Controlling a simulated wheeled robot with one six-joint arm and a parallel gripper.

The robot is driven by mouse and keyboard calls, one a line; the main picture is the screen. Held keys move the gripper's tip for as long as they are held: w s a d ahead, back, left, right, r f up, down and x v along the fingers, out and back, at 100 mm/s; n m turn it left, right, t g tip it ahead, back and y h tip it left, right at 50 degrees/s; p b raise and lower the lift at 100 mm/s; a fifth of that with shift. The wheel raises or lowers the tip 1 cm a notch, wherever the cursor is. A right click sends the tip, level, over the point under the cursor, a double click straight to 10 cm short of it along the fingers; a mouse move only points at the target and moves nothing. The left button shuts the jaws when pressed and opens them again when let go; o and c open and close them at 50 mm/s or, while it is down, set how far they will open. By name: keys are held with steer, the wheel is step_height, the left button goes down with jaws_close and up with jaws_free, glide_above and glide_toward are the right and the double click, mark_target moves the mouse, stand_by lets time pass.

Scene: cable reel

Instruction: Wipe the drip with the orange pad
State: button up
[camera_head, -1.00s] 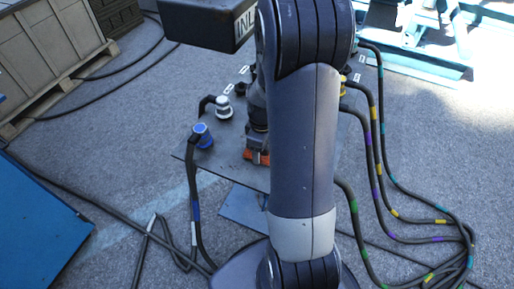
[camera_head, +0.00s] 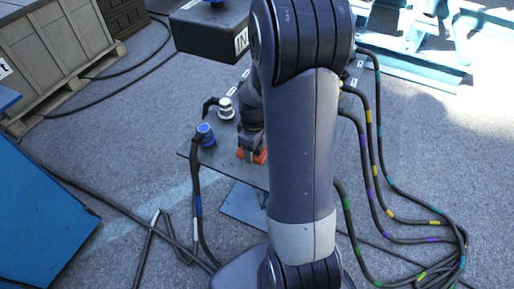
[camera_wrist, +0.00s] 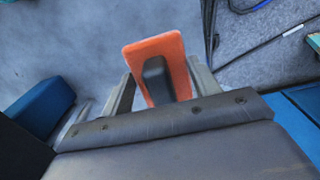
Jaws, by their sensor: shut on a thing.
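The orange pad (camera_head: 261,157) is at my gripper (camera_head: 252,153), low over the dark panel (camera_head: 226,162), partly hidden by my arm. I cannot tell whether it touches the panel. In the wrist view the orange pad (camera_wrist: 180,72) shows its flat orange body and black handle block, between the two grey fingers of my gripper (camera_wrist: 163,85). My gripper is shut on the pad. No drip can be made out in either view; my arm hides much of the panel.
A blue connector (camera_head: 205,135) and a silver one (camera_head: 225,109) stand on the panel left of my gripper. A dark box (camera_head: 208,35) hangs above. Cables with coloured bands (camera_head: 385,190) loop at right. A blue cabinet (camera_head: 38,215) and a crate (camera_head: 55,48) stand at left.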

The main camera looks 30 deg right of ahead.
steer(key=shift+r+p, duration=0.9)
steer(key=shift+r, duration=0.55)
